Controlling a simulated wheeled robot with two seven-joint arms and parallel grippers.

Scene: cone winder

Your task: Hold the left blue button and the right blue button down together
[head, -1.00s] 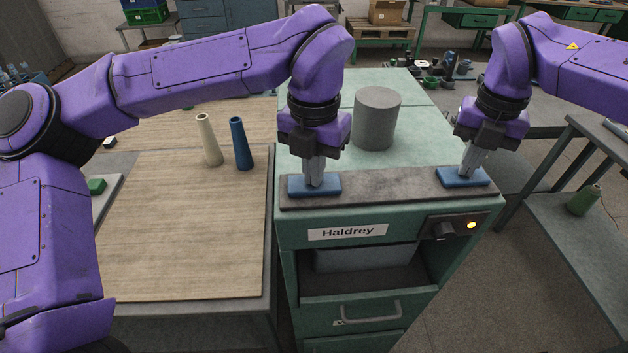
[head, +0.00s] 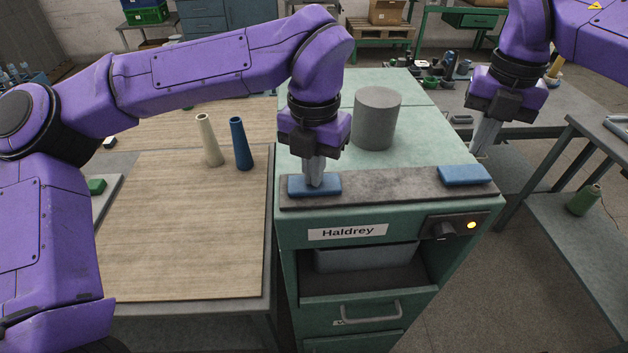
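The left blue button (head: 328,187) and the right blue button (head: 465,175) sit at the two ends of a dark grey strip (head: 395,187) on the green cabinet. My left gripper (head: 315,183) points down with its fingers together, its tips at the top of the left button. Whether that button is pressed in is too small to tell. My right gripper (head: 478,150) is raised above and behind the right button, tips apart from it. Its fingers look together and hold nothing visible. The right button is fully uncovered.
A grey cylinder (head: 376,118) stands on the cabinet (head: 420,130) between my grippers. A lit amber lamp (head: 471,225) and a black knob (head: 444,231) are on the front. A cream cone (head: 209,140) and a blue cone (head: 241,144) stand on the wooden table at left.

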